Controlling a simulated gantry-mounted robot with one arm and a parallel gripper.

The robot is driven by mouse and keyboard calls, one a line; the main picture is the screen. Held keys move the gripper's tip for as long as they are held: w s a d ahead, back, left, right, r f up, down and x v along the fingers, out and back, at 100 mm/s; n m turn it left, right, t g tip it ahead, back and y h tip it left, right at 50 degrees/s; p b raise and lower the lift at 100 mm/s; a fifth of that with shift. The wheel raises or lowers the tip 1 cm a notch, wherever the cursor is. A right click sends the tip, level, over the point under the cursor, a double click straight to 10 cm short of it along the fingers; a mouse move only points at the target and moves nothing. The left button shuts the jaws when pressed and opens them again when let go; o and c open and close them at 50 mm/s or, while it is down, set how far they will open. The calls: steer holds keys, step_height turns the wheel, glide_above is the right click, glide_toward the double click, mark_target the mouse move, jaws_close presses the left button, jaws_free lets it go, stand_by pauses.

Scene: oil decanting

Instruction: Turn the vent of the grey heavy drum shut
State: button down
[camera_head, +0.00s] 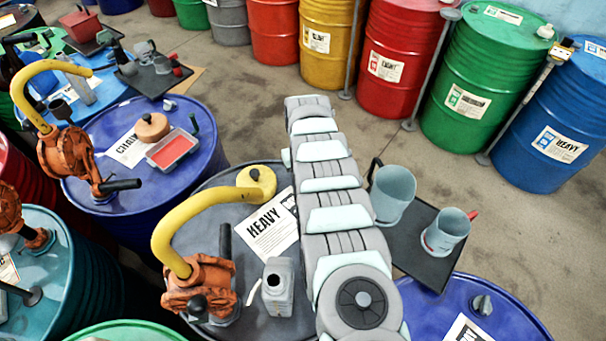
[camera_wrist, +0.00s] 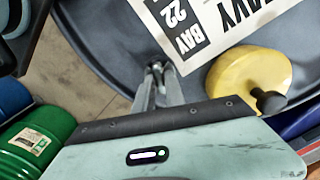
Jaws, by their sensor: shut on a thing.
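The grey heavy drum (camera_head: 215,179) stands in the lower middle of the head view. Its lid (camera_wrist: 95,35) fills the upper part of the wrist view, with a white label (camera_wrist: 205,25) on it. My gripper (camera_wrist: 156,72) is over the lid near its rim, beside a corner of the label. Its fingers are closed together on the small dark vent (camera_wrist: 155,66), which they mostly hide. The angle of the vent cannot be read. In the head view my arm covers the gripper and the vent.
A yellow round object (camera_head: 257,182) lies on the lid beside the label, also in the wrist view (camera_wrist: 240,80). An orange pump (camera_head: 200,285) with a yellow spout and a grey jug (camera_head: 278,290) stand on the lid. A dark tray (camera_head: 412,245) with grey vessels is to the right.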

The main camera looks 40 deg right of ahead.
steer(key=shift+f+m, duration=0.1)
steer(key=shift+m, duration=0.9)
steer(key=m+b, duration=0.2)
steer(key=m, duration=0.1)
steer(key=shift+f+m, duration=0.1)
steer(key=shift+m, duration=0.3)
steer(key=shift+m+b, duration=1.25)
steer(key=shift+m, duration=0.65)
steer(key=c, duration=1.4)
jaws_free()
steer(key=shift+r, duration=0.2)
step_height(320, 180, up, 11)
